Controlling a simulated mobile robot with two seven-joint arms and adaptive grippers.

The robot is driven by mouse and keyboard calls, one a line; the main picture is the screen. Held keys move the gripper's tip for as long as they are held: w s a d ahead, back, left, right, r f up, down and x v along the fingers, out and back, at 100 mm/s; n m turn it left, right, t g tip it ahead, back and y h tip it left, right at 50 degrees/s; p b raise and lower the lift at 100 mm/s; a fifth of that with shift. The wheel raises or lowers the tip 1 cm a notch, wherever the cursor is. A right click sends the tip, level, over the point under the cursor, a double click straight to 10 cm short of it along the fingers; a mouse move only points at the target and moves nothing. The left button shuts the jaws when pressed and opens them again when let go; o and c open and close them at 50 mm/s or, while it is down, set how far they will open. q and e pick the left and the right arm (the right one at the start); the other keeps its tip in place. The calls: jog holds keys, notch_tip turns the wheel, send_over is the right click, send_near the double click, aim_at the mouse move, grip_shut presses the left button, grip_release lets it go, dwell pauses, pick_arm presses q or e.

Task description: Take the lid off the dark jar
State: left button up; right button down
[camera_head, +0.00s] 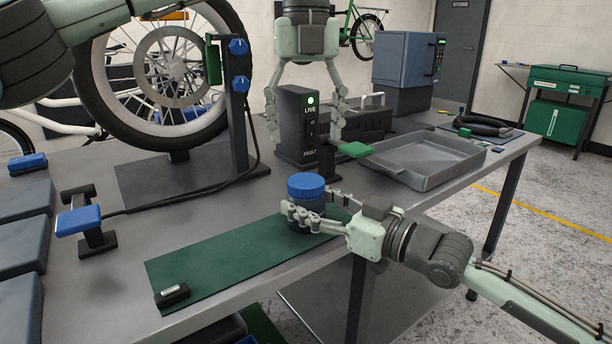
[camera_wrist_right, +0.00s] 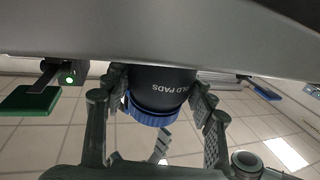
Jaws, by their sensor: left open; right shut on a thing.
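The dark jar (camera_head: 309,203) stands upright at the back right end of the green mat (camera_head: 225,262). Its blue lid (camera_head: 306,184) is on top of it. My right gripper (camera_head: 312,209) is shut around the jar's body, below the lid. In the right wrist view, which shows the scene upside down, the jar (camera_wrist_right: 163,80) has white lettering ending in "OLD PADS", and its ribbed blue lid (camera_wrist_right: 150,113) points down in the picture between the fingers. My left gripper (camera_head: 305,125) is open and empty, pointing down above and behind the jar, apart from the lid.
A dark box with "LIVE" and "FAULT" labels (camera_head: 296,124) stands behind the jar. A grey tray (camera_head: 425,163) is to the right. A wheel (camera_head: 165,70) on a stand and a blue-topped clamp (camera_head: 78,220) are left.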

aim_at(306, 180)
pick_arm(q)
jog(key=m, duration=0.8)
jog(key=shift+m, duration=0.3)
jog(key=m, duration=0.9)
jog(key=shift+m, duration=0.4)
jog(key=m, duration=1.4)
jog(key=shift+m, duration=0.4)
jog(key=m, duration=0.5)
jog(key=shift+m, duration=0.4)
jog(key=shift+f+m, duration=0.3)
jog(key=shift+f, duration=0.05)
notch_tip(306, 180, down, 7)
jog(key=shift+f, duration=0.15)
